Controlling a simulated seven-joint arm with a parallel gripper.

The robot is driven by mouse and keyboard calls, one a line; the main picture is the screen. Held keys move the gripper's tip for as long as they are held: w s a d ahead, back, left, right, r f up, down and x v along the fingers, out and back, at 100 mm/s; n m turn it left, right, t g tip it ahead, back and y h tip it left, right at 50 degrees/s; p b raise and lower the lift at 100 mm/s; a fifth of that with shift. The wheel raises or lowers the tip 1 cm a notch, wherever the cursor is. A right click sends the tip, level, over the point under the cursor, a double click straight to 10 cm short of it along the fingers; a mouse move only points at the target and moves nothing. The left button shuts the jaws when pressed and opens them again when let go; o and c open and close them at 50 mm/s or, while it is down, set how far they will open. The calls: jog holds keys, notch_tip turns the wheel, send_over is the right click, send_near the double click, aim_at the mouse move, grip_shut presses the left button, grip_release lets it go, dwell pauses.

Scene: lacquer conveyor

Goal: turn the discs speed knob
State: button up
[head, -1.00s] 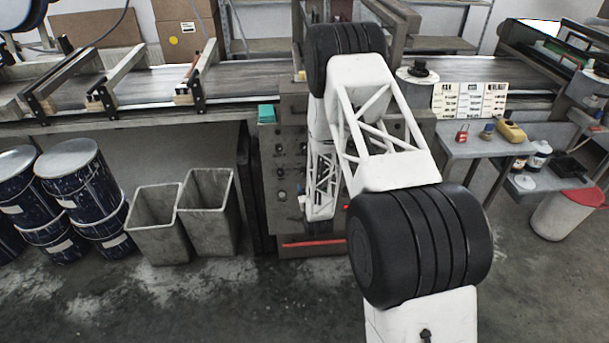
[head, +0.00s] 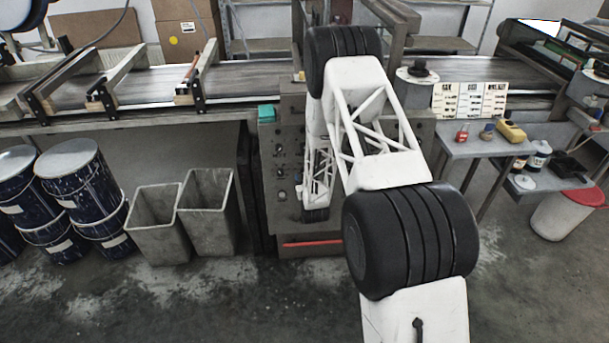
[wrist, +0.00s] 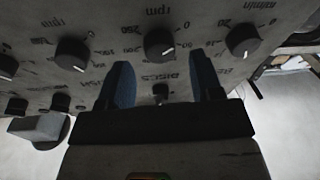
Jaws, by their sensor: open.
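In the wrist view the control panel (wrist: 110,20) appears upside down. A black round knob (wrist: 160,43) with a white pointer mark and an "rpm" scale sits near the top middle, beside lettering that seems to read "DISCS". My gripper (wrist: 165,72) is open, its two blue fingers spread either side of that lettering, their tips just below the knob in the picture. Nothing is between the tips; I cannot tell their distance from the panel. In the head view the panel (head: 268,165) is partly hidden by my arm, and my gripper is hidden.
Similar knobs sit close by, left (wrist: 72,53) and right (wrist: 243,40), with a smaller knob (wrist: 160,90) between the fingers lower down. A grey lever-like part (wrist: 40,128) is at lower left. Grey bins (head: 207,205) and a side table (head: 475,145) flank the panel.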

jog(key=shift+w, duration=1.05)
jog(key=shift+a, duration=0.1)
jog(key=c, duration=0.9)
jog(key=shift+m, duration=0.6)
jog(key=m+h, duration=0.1)
jog(key=m, duration=0.6)
jog(key=m+g+h, duration=0.1)
jog(key=m+h, duration=0.1)
jog(key=m, duration=0.5)
jog(key=m+h, duration=0.1)
jog(key=m, duration=0.6)
jog(key=shift+a+g+h, duration=0.1)
jog(key=shift+g+h, duration=0.2)
jog(key=shift+h, duration=0.1)
jog(key=shift+m, duration=0.3)
